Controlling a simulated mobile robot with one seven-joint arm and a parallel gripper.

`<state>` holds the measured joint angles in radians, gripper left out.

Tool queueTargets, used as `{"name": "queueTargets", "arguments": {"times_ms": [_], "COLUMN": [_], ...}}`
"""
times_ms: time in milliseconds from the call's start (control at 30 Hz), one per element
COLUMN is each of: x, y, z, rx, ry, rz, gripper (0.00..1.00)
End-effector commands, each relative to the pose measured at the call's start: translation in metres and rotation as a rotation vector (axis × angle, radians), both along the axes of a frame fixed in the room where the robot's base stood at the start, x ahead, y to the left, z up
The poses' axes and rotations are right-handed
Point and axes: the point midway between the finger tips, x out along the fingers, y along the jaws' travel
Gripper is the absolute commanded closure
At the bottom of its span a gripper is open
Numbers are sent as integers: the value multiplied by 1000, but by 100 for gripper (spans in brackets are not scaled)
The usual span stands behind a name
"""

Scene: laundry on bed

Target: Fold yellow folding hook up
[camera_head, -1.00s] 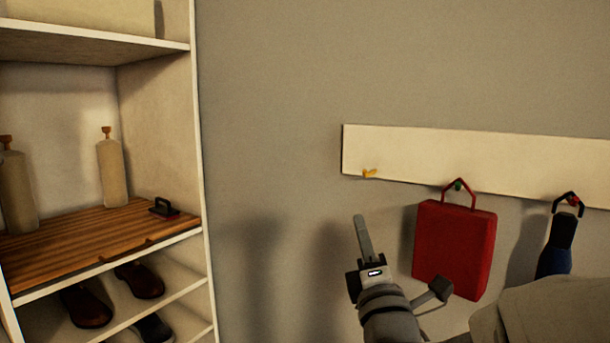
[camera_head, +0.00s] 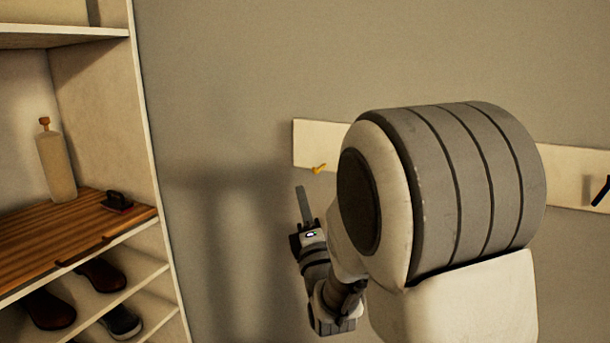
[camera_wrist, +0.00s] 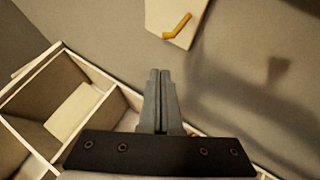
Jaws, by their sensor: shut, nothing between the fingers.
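The yellow folding hook (camera_head: 319,168) sticks out near the lower left end of a white wall board (camera_head: 306,145). In the wrist view the yellow hook (camera_wrist: 178,27) shows at the top as a bent bar on the corner of the board (camera_wrist: 158,12). My gripper (camera_head: 302,192) is below and slightly left of the hook in the head view, apart from it. In the wrist view my gripper (camera_wrist: 160,75) is shut, its two fingers together with nothing between them. My arm covers the middle of the board in the head view.
A white shelf unit (camera_head: 146,120) stands at the left, with a bottle (camera_head: 54,165), a brush-like object (camera_head: 118,203) and several shoes (camera_head: 100,274). A dark hook (camera_head: 603,192) shows at the right end of the board. The wall left of the board is bare.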

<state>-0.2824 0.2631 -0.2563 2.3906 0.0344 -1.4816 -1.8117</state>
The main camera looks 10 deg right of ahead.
Motion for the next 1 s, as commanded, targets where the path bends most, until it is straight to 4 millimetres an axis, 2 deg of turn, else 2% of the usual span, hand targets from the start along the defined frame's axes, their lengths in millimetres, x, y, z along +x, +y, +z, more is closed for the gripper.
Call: {"name": "queueTargets", "arguments": {"times_ms": [100,300,767,1000], "x": [16,28,31,30], "y": [-10,-23,-26,-26], "z": [11,21,22,30], "rx": [-1,-1,0,23], "ry": [-2,0,1,32], "rz": [-4,-2,1,1], "gripper": [100,100,100,100]}}
